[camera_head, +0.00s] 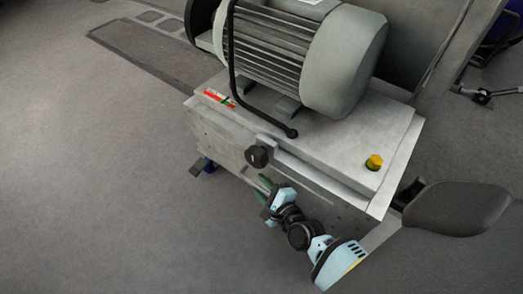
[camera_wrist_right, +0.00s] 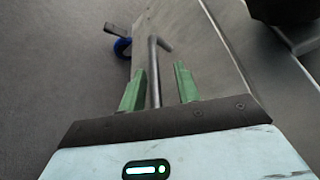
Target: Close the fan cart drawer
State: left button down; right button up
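The fan cart (camera_head: 215,135) is a grey metal box on wheels with a large grey motor (camera_head: 300,55) on top. Its front face, with a black knob (camera_head: 257,157) at the upper edge, is toward my right arm. How far the drawer stands out I cannot tell. My right gripper (camera_head: 269,186) is low at this front face. In the right wrist view its two green fingers (camera_wrist_right: 159,88) are apart, with a grey metal bar handle (camera_wrist_right: 154,75) between them. Gaps show on both sides of the bar, so it is not clamped. My left gripper is not in view.
A yellow knob (camera_head: 374,162) sits on the cart's top at the right. A blue caster (camera_head: 208,165) shows under its left end and also in the right wrist view (camera_wrist_right: 122,46). A dark rounded pad (camera_head: 457,208) is right of the cart.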

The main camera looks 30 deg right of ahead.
jog(key=p+v, duration=0.2)
jog(key=v, duration=0.5)
jog(key=shift+r+p, duration=0.1)
jog(key=shift+p, duration=0.25)
jog(key=shift+s, duration=0.35)
